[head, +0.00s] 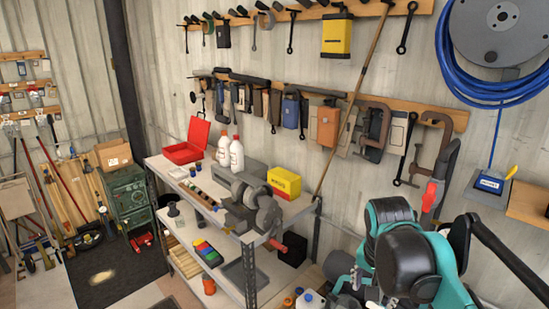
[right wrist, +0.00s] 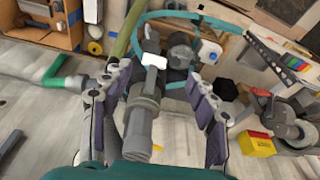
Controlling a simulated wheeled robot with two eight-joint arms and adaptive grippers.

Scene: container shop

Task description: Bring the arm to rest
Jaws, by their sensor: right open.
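My right gripper (right wrist: 158,78) shows in the right wrist view, with its two dark, jointed fingers spread apart. A grey, ribbed cylindrical thing (right wrist: 142,115) appears between the fingers. No finger visibly closes on it, and I cannot tell how far it lies behind them. In the head view, a teal and black arm part (head: 400,250), which looks like mine, stands at the lower right in front of the wall. The right fingers cannot be made out there. My left gripper is in neither view.
A metal shelf (head: 250,236) holds a red open case (head: 185,152), white bottles (head: 236,156), a grey grinder-like machine (head: 252,208) and a yellow box (head: 285,182). Tools hang on the wall rails, beside a blue hose reel (head: 470,100). Dark mat (head: 115,268) lies on the floor at left.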

